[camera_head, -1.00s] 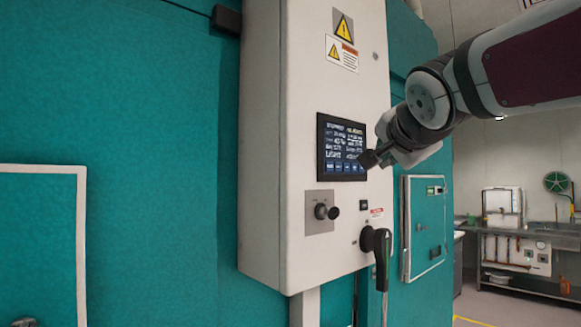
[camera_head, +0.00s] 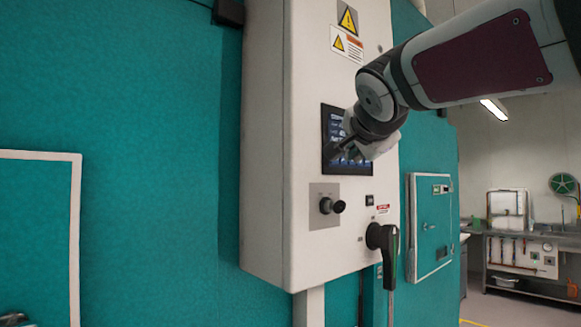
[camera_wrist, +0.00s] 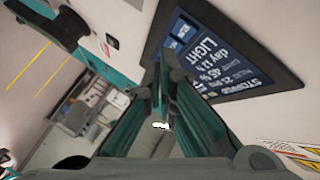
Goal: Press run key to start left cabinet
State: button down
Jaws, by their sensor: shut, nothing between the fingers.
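The control box (camera_head: 266,150) is a tall pale cabinet on the teal wall. Its dark touch screen (camera_head: 333,122) is partly hidden by my gripper in the head view. In the wrist view the screen (camera_wrist: 225,50) shows text including "LIGHT", "day" and "STOPPED". The row of screen keys (camera_wrist: 172,40) is small and partly cut by my fingers, and I cannot tell which is the run key. My gripper (camera_head: 333,155) is shut and empty, in front of the lower part of the screen. The wrist view shows its fingertips (camera_wrist: 162,70) close to the screen edge; I cannot tell whether they touch it.
Below the screen are a black knob (camera_head: 327,206) on a grey plate, a small black switch (camera_head: 369,199) and a black rotary handle (camera_head: 383,240). A teal door panel (camera_head: 430,225) is to the right. A sink bench (camera_head: 520,245) stands farther back.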

jog(key=shift+w+a, duration=0.3)
jog(key=shift+w, duration=0.15)
jog(key=shift+w+a+b, duration=0.45)
jog(key=shift+w+b, duration=0.15)
jog(key=shift+b, duration=0.45)
dwell(1.8)
jog(key=shift+s, duration=0.1)
jog(key=shift+s+d, duration=0.4)
jog(key=shift+s, duration=0.15)
dwell(0.3)
jog(key=s+d, duration=0.1)
jog(key=s, duration=0.1)
jog(key=s+d, duration=0.2)
dwell(0.4)
